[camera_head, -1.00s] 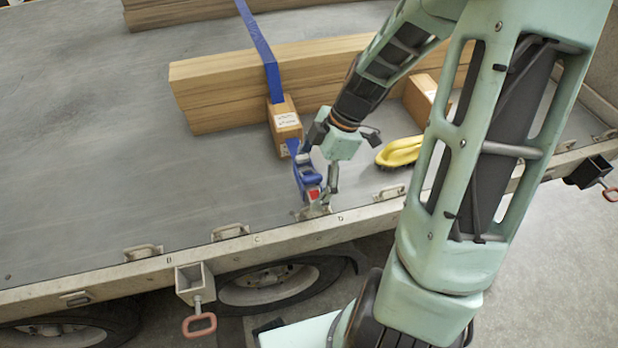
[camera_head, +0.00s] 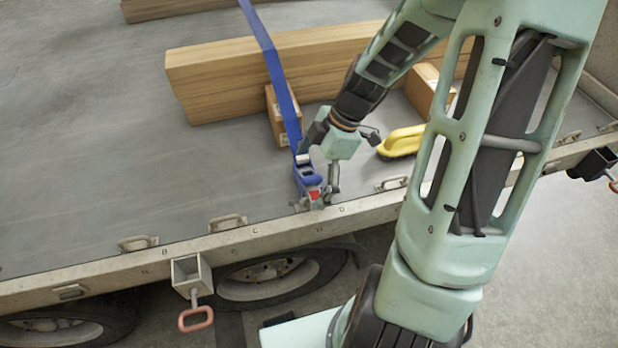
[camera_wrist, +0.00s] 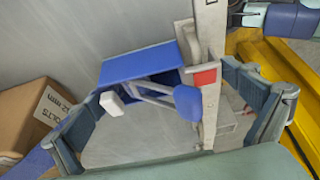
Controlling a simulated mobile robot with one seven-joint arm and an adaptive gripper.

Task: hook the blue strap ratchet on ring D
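The blue strap ratchet (camera_head: 306,177), with a red part, is at the trailer's near edge, left of the letter D. The blue strap (camera_head: 272,58) runs straight from it up over the lumber. My gripper (camera_head: 324,180) is right above the ratchet. In the wrist view, its two fingers are wide apart, one on each side of the ratchet (camera_wrist: 140,66); I see no firm grip. Ring D is mostly hidden behind the ratchet and gripper, at the edge rail. The hook end is too small to see clearly, so I cannot tell how it sits in the ring.
Lumber (camera_head: 220,82) lies across the grey deck, with a cardboard box (camera_head: 277,120) against it by the strap. Other rings (camera_head: 228,222) line the edge. The left deck is clear.

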